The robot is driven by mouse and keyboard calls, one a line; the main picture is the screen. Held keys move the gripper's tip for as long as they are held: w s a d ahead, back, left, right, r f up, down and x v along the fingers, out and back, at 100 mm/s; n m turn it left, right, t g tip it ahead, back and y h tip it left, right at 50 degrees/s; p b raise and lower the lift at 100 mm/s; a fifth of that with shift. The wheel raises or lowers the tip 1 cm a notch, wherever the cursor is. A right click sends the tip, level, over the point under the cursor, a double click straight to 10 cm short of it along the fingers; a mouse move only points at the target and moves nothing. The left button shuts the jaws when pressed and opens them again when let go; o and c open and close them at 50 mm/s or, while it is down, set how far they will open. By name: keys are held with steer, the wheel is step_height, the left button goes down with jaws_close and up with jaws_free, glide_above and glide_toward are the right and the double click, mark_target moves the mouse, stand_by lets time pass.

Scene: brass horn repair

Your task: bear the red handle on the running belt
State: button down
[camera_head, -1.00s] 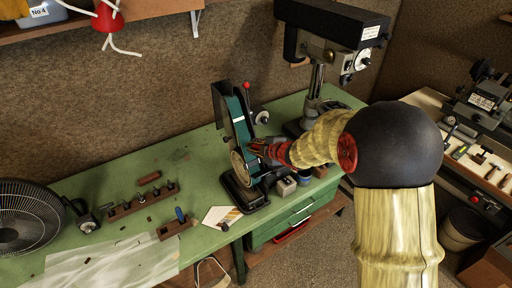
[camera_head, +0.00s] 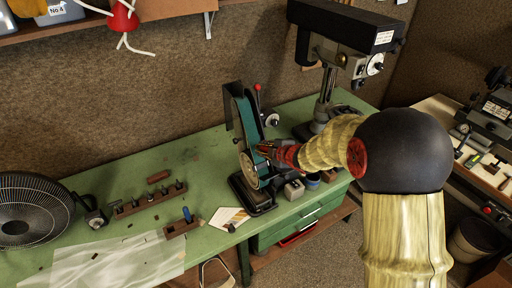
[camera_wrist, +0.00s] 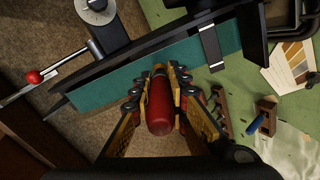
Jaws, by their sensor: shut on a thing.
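The red handle (camera_wrist: 159,108) is between the two fingers of my gripper (camera_wrist: 160,88) in the wrist view, and the fingers are shut on it. In the head view my gripper (camera_head: 266,150) is close to the right side of the upright teal belt (camera_head: 243,114). The handle itself is mostly hidden there by the fingers. Whether the belt runs cannot be seen.
The sander's red-knobbed lever (camera_head: 257,88) stands behind the belt. A drill press (camera_head: 326,82) is at the back right of the green bench (camera_head: 195,165). Wooden blocks with small parts (camera_head: 150,198), a card (camera_head: 229,217) and a fan (camera_head: 32,210) are on the left.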

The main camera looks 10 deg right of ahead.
steer(key=shift+w+a+f+b, duration=0.15)
steer(key=shift+w+f+b, duration=0.15)
steer(key=shift+w, duration=0.25)
stand_by(2.5)
steer(key=shift+s+r, duration=0.1)
steer(key=shift+p+v, duration=1.55)
steer(key=shift+v, duration=1.9)
steer(key=shift+b+x, duration=1)
steer(key=shift+x, duration=1)
steer(key=shift+w+a+f, duration=0.15)
steer(key=shift+w+f, duration=0.15)
steer(key=shift+w, duration=0.2)
steer(key=shift+b+x, duration=0.55)
steer(key=shift+x, duration=0.35)
